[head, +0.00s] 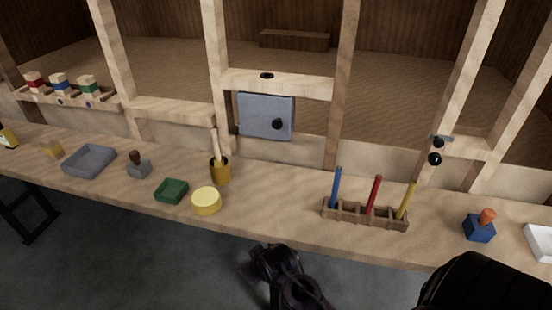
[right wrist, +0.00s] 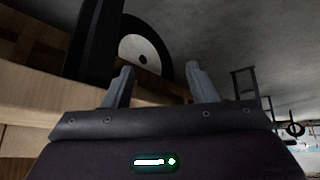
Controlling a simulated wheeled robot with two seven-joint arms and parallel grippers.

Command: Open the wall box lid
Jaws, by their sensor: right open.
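The wall box (head: 252,104) is a blue-grey box set between wooden studs behind the bench, at the middle of the head view. Its front lid is flat and looks closed, with a round black knob (head: 278,123) at its lower right. My right gripper (right wrist: 159,68) shows in the right wrist view with its two grey fingers apart and nothing between them. It is away from the wall box, which does not show in that view. A dark part of my arm shows at the bottom middle of the head view, below the bench edge. My left gripper is not clearly seen.
On the bench (head: 280,205) stand a yellow round tub (head: 206,201), a green tray (head: 171,191), a brush holder (head: 220,173), a rack with colored sticks (head: 365,215) and a blue block (head: 479,229).

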